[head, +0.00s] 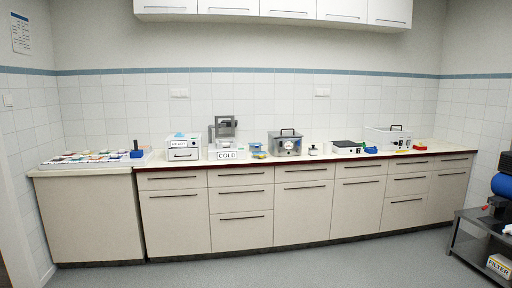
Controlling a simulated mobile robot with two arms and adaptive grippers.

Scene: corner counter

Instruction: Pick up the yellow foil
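I cannot clearly make out the yellow foil. A small yellow patch (260,156) shows on the counter below a blue-lidded container, just right of the box marked COLD. Another small yellow item (403,143) shows near the white box at the right. Both are too small to tell what they are. Neither of my grippers is in view.
The long counter (190,164) runs along the back wall. On it stand a white drawer box (184,148), a COLD box (227,154), a steel bath (286,144) and a white lidded box (387,137). A dark cart (470,240) stands at right. The floor (270,268) is clear.

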